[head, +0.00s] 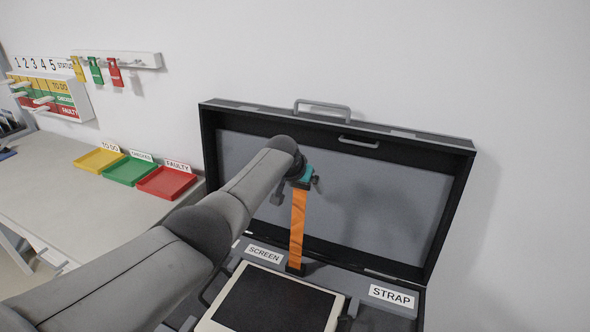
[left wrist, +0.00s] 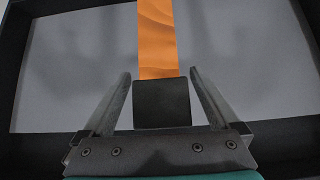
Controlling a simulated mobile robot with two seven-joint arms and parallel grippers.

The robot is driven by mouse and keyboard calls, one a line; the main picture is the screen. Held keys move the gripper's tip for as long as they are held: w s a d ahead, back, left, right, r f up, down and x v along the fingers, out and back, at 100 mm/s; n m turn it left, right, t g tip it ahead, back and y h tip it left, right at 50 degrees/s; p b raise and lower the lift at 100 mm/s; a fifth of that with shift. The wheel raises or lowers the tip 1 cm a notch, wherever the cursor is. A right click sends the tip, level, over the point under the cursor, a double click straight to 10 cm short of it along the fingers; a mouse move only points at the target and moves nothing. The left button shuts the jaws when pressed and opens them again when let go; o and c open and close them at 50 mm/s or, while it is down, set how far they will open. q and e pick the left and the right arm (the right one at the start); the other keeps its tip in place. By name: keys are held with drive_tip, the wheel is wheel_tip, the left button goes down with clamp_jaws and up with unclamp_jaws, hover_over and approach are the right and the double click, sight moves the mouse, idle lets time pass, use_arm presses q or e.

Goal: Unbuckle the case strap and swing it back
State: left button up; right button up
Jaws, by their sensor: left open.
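The open case (head: 462,190) stands against the wall with its lid raised. The orange strap (head: 298,228) stands upright in front of the lid, rising from a black mount (head: 296,269) at the back of the case base. My left gripper (head: 304,180) is at the strap's upper end. In the left wrist view, the strap (left wrist: 157,40) ends in a black buckle piece (left wrist: 162,103) between the open fingers of my left gripper (left wrist: 160,73), with a gap on both sides. My right gripper is not in view.
A dark screen in a pale frame (head: 338,308) lies in the case base, near the SCREEN label (head: 265,254) and STRAP label (head: 391,296). Yellow (head: 98,160), green (head: 129,170) and red (head: 166,182) trays sit on the left table. Wall to the right is bare.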

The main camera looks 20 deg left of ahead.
use_arm(q)
drive_tip(key=p+v, duration=0.2)
drive_tip(key=v, duration=0.2)
drive_tip(key=p+v, duration=0.2)
drive_tip(key=v, duration=0.8)
drive_tip(key=shift+s+p, duration=0.25)
drive_tip(key=shift+p, duration=0.1)
drive_tip(key=shift+c, duration=0.4)
